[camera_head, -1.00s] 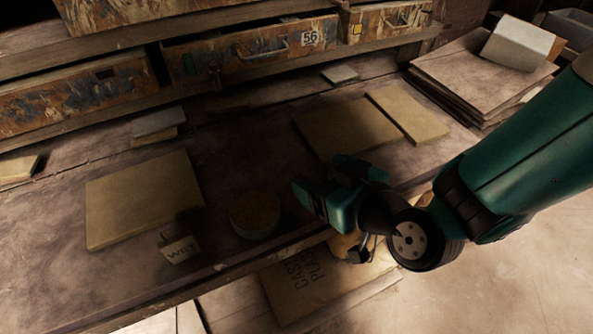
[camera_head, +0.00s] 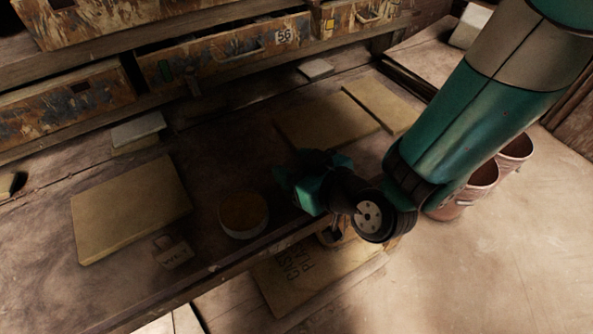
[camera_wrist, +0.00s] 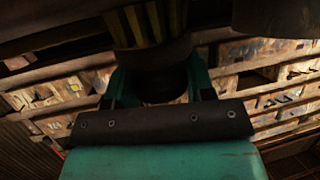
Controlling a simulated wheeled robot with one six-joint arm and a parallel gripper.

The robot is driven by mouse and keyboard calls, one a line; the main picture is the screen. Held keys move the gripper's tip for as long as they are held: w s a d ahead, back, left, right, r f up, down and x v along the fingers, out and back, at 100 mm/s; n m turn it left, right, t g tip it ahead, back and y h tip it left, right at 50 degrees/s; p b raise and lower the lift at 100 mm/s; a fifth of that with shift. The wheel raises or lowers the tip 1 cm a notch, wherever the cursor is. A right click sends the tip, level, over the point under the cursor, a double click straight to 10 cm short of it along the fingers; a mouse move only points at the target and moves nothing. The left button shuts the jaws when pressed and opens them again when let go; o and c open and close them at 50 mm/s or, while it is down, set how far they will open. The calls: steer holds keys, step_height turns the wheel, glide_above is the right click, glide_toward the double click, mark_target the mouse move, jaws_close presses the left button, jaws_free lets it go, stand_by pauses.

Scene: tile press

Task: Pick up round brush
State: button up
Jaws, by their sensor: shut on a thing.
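My gripper (camera_head: 298,190) is low over the workbench, just right of a round tub, in the head view. In the wrist view its two green fingers (camera_wrist: 158,82) are closed on either side of a dark round piece. Above this piece are a dark collar and yellowish bristle-like strips, which I take as the round brush (camera_wrist: 150,52). In the head view the brush cannot be made out, as the gripper and shadow cover that spot.
The round tub (camera_head: 243,215) with a brown top stands close left of my gripper. Drawers (camera_head: 215,55) line the back. Reddish buckets (camera_head: 478,180) stand on the floor at right.

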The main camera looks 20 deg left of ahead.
mark_target(296, 165)
step_height(296, 165, up, 20)
steer(key=p, duration=0.2)
stand_by(0.6)
